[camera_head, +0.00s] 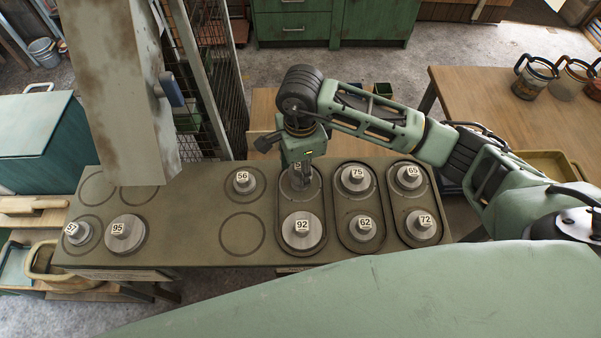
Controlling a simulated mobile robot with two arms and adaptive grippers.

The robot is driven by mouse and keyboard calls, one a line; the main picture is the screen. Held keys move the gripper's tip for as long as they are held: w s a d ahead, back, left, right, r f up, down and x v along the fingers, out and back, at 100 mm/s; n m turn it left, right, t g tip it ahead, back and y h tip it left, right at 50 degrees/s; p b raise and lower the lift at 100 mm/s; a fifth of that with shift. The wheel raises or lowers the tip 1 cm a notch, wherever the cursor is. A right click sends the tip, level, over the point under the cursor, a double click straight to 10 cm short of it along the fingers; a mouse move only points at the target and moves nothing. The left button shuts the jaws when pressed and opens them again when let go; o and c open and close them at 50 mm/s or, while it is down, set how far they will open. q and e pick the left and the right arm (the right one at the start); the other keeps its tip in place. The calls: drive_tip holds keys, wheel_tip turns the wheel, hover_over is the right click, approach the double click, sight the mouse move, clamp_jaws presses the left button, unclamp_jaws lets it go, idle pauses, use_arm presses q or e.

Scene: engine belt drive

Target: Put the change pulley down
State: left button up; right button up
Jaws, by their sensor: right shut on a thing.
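My right gripper (300,181) points down over the upper place of the leftmost oval tray (281,217). It is shut on a grey change pulley (299,187), whose number label is mostly hidden by the fingers. The pulley is upright inside the outline of that upper place; I cannot tell whether it touches the tray. Pulley 92 (302,233) sits in the lower place of the same tray. My left gripper is not in view.
Pulleys 75 (356,180) and 62 (365,229) fill the middle tray; 65 (408,177) and 72 (422,226) fill the right one. Pulleys 56 (242,183), 57 (77,234) and 95 (123,232) stand on ringed spots. An empty ring (242,248) lies below 56.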

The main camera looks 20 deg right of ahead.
drive_tip(key=shift+f, duration=0.2)
wheel_tip(320, 180, down, 3)
drive_tip(key=shift+f+p, duration=0.15)
drive_tip(key=shift+p, duration=0.45)
drive_tip(key=shift+f, duration=0.2)
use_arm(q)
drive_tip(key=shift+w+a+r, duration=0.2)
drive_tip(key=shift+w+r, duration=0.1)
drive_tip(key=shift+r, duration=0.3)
use_arm(e)
drive_tip(key=shift+f, duration=0.1)
drive_tip(key=o, duration=1.2)
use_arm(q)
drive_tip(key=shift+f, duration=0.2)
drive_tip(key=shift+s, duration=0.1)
